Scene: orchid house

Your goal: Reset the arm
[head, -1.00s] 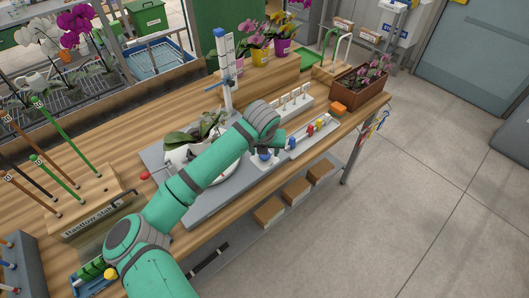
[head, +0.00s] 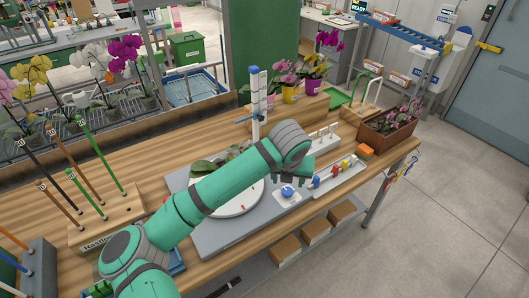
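My arm, green with grey joints, reaches from the lower left across the wooden bench (head: 140,150). Its wrist is above the grey board. My gripper (head: 288,180) points down, small and dark, partly hidden under the wrist. I cannot tell whether its fingers are open or shut, and no held thing is clear. A small white box with a blue dome (head: 288,191) is just below it. A white round turntable (head: 242,204) and green leaves (head: 203,168) are partly hidden behind my forearm.
A white upright scale post (head: 257,105) stands behind my wrist. A tray of coloured pieces (head: 338,176) and a brown planter (head: 391,128) are to the right. A wooden rack with tall stakes (head: 105,222) stands left. The floor at right is clear.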

